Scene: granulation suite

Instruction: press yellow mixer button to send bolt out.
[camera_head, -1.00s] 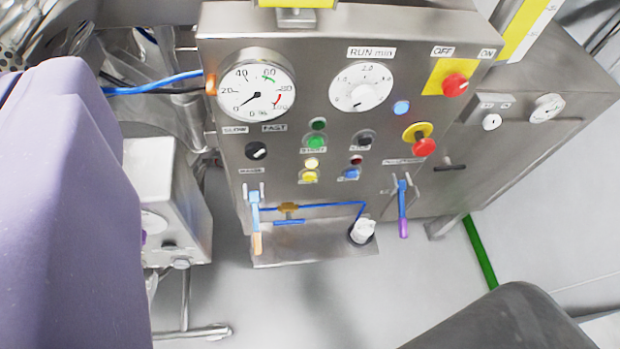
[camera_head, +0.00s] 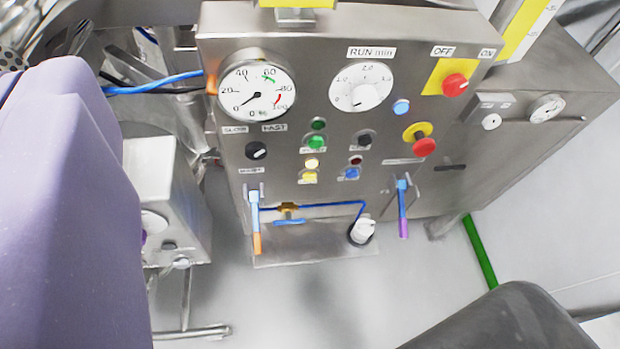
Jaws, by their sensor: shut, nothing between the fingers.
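The mixer control panel (camera_head: 290,105) is a steel face filling the upper middle of the view. The yellow button (camera_head: 309,177) sits low on it, left of a blue button (camera_head: 351,173). A small bright yellow lamp (camera_head: 312,163) is just above the yellow button. Nothing touches the yellow button or covers it. My gripper's fingers do not show. A purple part of mine fills the left side and a dark grey part of mine the lower right corner. No bolt can be made out.
A green button (camera_head: 316,143) and a red stop knob (camera_head: 424,147) are close by. A steel box (camera_head: 165,190) stands left. The floor (camera_head: 330,305) below the panel is clear.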

